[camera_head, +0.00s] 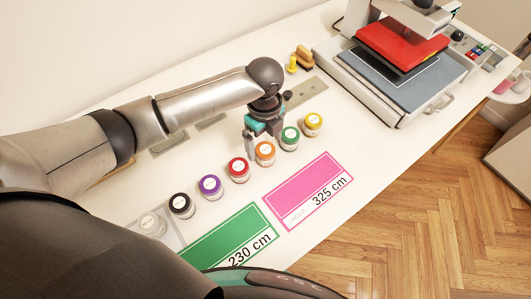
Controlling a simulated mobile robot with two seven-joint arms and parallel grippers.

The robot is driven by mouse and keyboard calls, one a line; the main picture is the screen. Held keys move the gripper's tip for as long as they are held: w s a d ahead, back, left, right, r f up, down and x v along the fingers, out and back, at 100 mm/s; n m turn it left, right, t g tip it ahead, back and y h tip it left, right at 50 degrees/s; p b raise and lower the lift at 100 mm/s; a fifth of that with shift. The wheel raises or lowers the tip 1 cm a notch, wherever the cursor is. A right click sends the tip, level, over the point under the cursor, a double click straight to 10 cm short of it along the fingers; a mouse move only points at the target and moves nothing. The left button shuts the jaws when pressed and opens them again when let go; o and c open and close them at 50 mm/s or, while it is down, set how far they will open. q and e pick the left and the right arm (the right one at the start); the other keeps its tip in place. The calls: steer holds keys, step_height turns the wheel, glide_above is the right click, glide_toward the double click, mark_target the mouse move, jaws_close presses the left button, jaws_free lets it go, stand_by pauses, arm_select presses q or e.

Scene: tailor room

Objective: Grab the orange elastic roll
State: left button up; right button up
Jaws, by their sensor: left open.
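The orange elastic roll (265,154) stands upright on the white table in a slanted row of coloured rolls, between the red roll (238,169) and the green roll (290,138). My left gripper (258,144) points down right at the orange roll, with its fingers open. One finger shows at the roll's left side, between it and the red roll. The other finger is partly hidden, and I cannot tell whether the fingers touch the roll. My right gripper is not in view.
Purple (210,187), black (181,206), white (151,224) and yellow (313,124) rolls stand in the same row. A pink card (300,185) and a green card (225,240) lie in front. A heat press (390,85) fills the back right.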

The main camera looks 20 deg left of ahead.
mark_target(265, 149)
arm_select(q)
step_height(265, 149, down, 5)
steer(key=shift+w+d+r, duration=0.1)
steer(key=shift+r, duration=0.1)
steer(key=shift+r, duration=0.1)
steer(key=c, duration=1.4)
steer(key=shift+c, duration=0.2)
